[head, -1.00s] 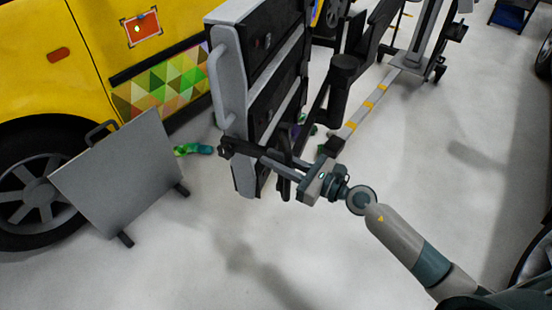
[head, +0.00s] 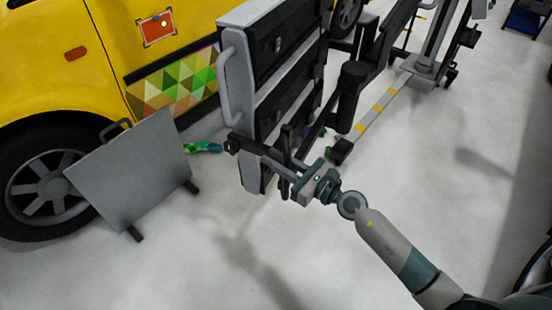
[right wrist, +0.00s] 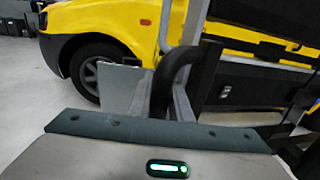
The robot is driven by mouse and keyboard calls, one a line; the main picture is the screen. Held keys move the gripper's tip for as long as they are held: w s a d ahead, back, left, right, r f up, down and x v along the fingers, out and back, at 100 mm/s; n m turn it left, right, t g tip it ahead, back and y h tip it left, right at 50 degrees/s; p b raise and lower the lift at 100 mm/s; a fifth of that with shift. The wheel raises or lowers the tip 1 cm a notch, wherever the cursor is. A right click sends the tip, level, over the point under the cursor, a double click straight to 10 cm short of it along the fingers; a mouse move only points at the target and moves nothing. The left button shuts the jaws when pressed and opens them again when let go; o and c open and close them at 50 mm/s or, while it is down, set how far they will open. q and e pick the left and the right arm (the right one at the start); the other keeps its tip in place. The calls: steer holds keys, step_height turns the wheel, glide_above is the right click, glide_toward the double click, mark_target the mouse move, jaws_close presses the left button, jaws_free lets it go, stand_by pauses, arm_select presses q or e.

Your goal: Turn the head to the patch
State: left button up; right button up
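The patch, a small orange-red rectangle with a dark edge and pale marks (head: 157,28), is on the yellow van's side (head: 60,65), near the top of the head view. My right gripper (head: 287,168) is in front of the black and grey cabinet, below and to the right of the patch and well apart from it. Dark parts at its front blend with the cabinet, so its opening is unclear. In the right wrist view a dark curved piece (right wrist: 168,82) stands in front of the gripper body; I cannot tell what it is. My left gripper is not in view.
A grey board on feet (head: 130,168) stands before the van's wheel. A green item (head: 203,147) lies on the floor behind it. The black and grey cabinet (head: 236,85) stands close to my right gripper. A triangle-patterned panel (head: 172,84) is under the patch. Floor at front is clear.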

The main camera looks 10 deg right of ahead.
steer(key=o, duration=0.3)
arm_select(q)
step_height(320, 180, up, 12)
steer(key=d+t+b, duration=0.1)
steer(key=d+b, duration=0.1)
steer(key=b, duration=0.4)
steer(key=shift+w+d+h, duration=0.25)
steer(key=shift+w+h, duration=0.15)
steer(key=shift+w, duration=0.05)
arm_select(e)
steer(key=v, duration=1.7)
steer(key=shift+s, duration=0.15)
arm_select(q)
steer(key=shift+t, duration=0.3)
arm_select(e)
steer(key=shift+d+f, duration=0.1)
steer(key=shift+d, duration=0.15)
